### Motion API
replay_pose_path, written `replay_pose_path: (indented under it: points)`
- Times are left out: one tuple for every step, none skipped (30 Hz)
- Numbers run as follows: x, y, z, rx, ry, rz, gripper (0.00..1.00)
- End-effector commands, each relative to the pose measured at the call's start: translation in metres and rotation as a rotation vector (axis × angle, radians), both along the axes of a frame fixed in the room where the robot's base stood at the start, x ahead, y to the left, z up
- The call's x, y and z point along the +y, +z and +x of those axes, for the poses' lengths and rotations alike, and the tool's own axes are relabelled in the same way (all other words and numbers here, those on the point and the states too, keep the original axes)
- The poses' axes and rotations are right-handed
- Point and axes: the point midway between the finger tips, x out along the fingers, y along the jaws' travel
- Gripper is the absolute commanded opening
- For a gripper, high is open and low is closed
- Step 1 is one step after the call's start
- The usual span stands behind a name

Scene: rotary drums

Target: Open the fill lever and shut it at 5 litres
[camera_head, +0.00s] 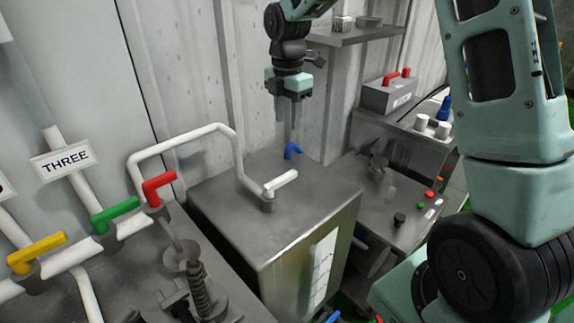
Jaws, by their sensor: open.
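My gripper (288,118) points down with its fingers apart, above the back of a grey metal tank (270,235). A white lever (281,182) sits on the tank top where a white pipe (185,137) comes down. A pale marked strip (322,265) is on the tank's front; its reading is too small to make out. No label shows which lever is the fill lever.
Yellow (37,252), green (115,215) and red (159,188) levers stand on pipes at left, near a sign reading THREE (66,161). A bench (385,215) with small knobs is at right. Part of my arm blocks the far right.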

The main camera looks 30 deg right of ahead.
Motion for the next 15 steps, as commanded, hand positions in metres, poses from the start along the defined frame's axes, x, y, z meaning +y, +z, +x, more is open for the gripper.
replay_pose_path:
  points:
    - [0.0, -0.006, -0.001, 0.003, 0.001, 0.0, 0.42]
    - [0.001, -0.011, -0.001, 0.005, 0.001, 0.001, 0.42]
    - [0.001, -0.018, -0.001, 0.005, 0.0, 0.001, 0.42]
    - [0.001, -0.023, -0.002, 0.006, 0.001, 0.001, 0.42]
    - [0.002, -0.029, -0.001, 0.005, 0.001, 0.001, 0.42]
    - [0.002, -0.037, -0.002, 0.006, 0.002, 0.001, 0.42]
    - [0.002, -0.043, -0.002, 0.007, 0.002, 0.001, 0.42]
    - [0.002, -0.05, -0.002, 0.007, 0.002, 0.001, 0.42]
    - [0.002, -0.058, -0.002, 0.006, 0.001, 0.001, 0.42]
    - [0.002, -0.064, -0.002, 0.007, 0.001, 0.001, 0.42]
    - [0.002, -0.07, -0.002, 0.006, 0.001, 0.002, 0.42]
    - [0.002, -0.079, -0.002, 0.007, 0.001, 0.002, 0.42]
    - [0.002, -0.085, -0.002, 0.007, 0.001, 0.002, 0.42]
    - [0.002, -0.091, -0.002, 0.006, 0.0, 0.001, 0.42]
    - [0.002, -0.1, -0.002, 0.006, 0.0, 0.001, 0.42]
